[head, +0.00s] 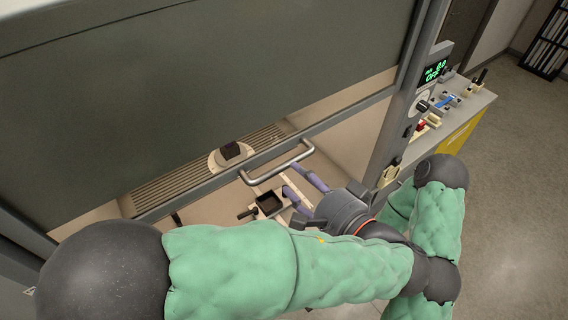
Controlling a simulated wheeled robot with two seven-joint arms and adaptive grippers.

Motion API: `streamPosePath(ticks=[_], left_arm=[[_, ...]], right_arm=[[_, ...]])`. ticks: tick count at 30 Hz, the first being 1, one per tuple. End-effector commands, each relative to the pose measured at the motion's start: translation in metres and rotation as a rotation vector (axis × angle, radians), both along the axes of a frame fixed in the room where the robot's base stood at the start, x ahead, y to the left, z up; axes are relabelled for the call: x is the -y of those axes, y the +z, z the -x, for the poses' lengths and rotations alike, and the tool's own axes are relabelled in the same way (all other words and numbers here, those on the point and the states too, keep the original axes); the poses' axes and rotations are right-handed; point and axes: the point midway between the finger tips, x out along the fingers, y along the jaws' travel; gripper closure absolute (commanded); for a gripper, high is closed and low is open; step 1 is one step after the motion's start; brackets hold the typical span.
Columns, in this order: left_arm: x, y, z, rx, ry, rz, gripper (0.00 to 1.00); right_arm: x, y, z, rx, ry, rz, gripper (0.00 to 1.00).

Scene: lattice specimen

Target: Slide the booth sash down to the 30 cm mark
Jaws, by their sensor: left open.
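The booth sash (210,90) is a large dark panel across the upper left of the head view. Its grey lower rail (215,183) runs slantwise above the booth opening. A silver bar handle (278,163) sticks out from this rail. My left gripper (297,182) has two purple fingers, spread apart, close to the handle's right end. I see nothing held between them, and cannot tell whether a finger touches the handle. I cannot make out a 30 cm mark. My right gripper is not in view.
Inside the booth, a dark block sits on a pale round disc (214,160) by a slotted grille (165,187). A small black tray (268,203) lies near the handle. A control post with a green display (435,71) and a cluttered bench (462,115) stand right. Floor beyond is clear.

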Motion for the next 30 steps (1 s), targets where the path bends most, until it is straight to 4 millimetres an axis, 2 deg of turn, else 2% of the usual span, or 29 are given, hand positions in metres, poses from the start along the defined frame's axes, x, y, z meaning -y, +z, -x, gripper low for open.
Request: streamPosePath(ticks=[3,9,15,23,28,30], left_arm=[[-0.014,-0.004,-0.017,-0.002,0.005,-0.001,0.51],[-0.028,-0.009,-0.038,-0.002,0.003,-0.002,0.51],[-0.034,-0.011,-0.046,-0.002,0.001,0.000,0.51],[-0.034,-0.012,-0.047,-0.001,0.000,-0.001,0.51],[-0.034,-0.012,-0.047,-0.001,0.001,-0.001,0.97],[-0.034,-0.012,-0.047,-0.001,0.001,-0.001,1.00]], right_arm=[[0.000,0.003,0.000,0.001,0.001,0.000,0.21],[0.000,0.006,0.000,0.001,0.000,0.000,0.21],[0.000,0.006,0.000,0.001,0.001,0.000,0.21],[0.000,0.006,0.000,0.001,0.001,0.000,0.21],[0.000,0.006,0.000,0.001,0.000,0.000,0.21],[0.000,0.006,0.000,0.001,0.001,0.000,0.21]])
